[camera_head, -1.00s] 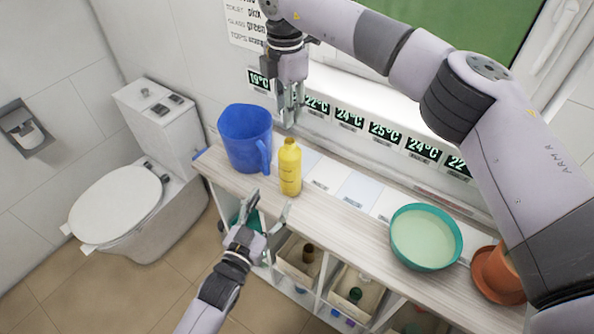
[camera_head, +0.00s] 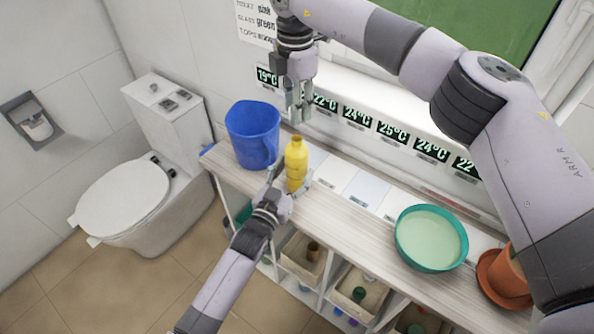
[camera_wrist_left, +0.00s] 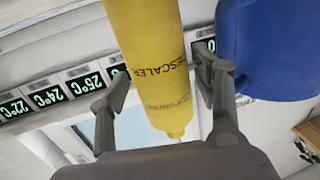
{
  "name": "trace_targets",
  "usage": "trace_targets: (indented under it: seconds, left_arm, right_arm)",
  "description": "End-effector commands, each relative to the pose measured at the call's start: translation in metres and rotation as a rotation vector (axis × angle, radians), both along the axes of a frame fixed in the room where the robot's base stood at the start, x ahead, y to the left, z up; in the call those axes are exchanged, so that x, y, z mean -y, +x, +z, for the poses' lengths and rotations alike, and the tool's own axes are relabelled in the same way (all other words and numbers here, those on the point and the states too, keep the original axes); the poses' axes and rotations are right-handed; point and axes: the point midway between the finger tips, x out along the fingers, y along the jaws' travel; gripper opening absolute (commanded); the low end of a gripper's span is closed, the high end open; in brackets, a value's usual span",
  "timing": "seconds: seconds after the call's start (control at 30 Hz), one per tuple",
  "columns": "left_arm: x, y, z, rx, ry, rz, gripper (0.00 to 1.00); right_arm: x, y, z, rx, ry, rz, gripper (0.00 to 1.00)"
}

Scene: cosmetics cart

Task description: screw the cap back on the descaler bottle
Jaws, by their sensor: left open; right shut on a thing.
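The yellow descaler bottle (camera_head: 297,162) stands upright on the shelf top, its narrow neck bare. It fills the middle of the left wrist view (camera_wrist_left: 150,60), upside down, with its lettering showing. My left gripper (camera_head: 290,188) is open at the bottle, one finger on each side of it; in the left wrist view gaps show between the fingers and the bottle. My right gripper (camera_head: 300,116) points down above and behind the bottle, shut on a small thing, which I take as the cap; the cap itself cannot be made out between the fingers.
A blue jug (camera_head: 253,134) stands close left of the bottle. A teal bowl (camera_head: 462,240) and a terracotta pot (camera_head: 510,275) stand further right. Temperature displays (camera_head: 357,116) line the wall behind. The shelf top between bottle and bowl is clear.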

Motion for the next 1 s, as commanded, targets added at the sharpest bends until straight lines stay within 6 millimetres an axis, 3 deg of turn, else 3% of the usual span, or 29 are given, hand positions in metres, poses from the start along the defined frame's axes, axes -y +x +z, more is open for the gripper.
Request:
trace_targets:
  seconds: [0.2, 0.53, 1.0]
  left_arm:
    - [0.007, 0.016, 0.000, 0.001, 0.000, 0.000, 0.59]
    - [0.008, 0.018, 0.000, 0.000, -0.001, 0.000, 0.59]
    - [0.008, 0.018, 0.000, 0.000, -0.001, 0.000, 0.28]
  right_arm:
    - [0.000, 0.000, 0.000, 0.000, 0.000, 0.000, 0.17]
    - [0.000, 0.000, 0.000, 0.000, 0.000, 0.000, 0.17]
    - [0.000, 0.000, 0.000, 0.000, 0.000, 0.000, 0.17]
